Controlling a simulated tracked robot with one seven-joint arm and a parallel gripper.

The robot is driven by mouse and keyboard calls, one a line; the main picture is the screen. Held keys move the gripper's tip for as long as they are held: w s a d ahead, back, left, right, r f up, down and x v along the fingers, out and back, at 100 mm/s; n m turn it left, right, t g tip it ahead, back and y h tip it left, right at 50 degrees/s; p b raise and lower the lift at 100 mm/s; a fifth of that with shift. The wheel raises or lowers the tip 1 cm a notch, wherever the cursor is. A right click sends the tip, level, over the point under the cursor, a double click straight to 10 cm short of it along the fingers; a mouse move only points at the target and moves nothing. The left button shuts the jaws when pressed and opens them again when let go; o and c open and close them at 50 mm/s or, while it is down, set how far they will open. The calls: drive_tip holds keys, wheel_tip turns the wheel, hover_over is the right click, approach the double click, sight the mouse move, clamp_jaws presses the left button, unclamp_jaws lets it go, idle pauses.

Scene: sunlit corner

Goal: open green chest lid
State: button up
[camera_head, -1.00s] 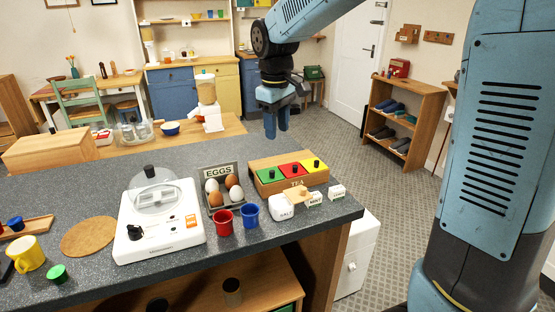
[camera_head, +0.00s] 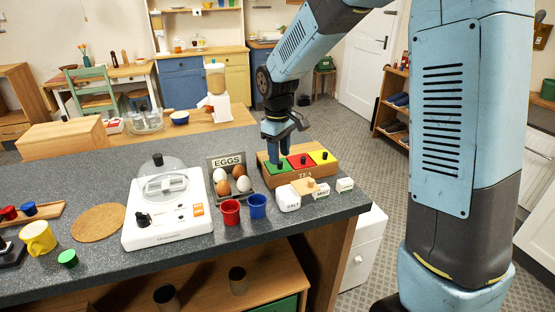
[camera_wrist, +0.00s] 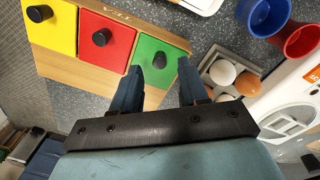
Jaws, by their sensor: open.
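My gripper (camera_head: 279,158) is above the green lid, fingers pointing down. I cannot tell whether the fingers touch the lid. The red lid (camera_wrist: 110,58) and yellow lid (camera_wrist: 55,35) also look closed.
An egg holder (camera_head: 226,162) stands left of the chest. A white appliance (camera_head: 168,226) is further left.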

drive_tip(key=shift+f, duration=1.4)
clamp_jaws()
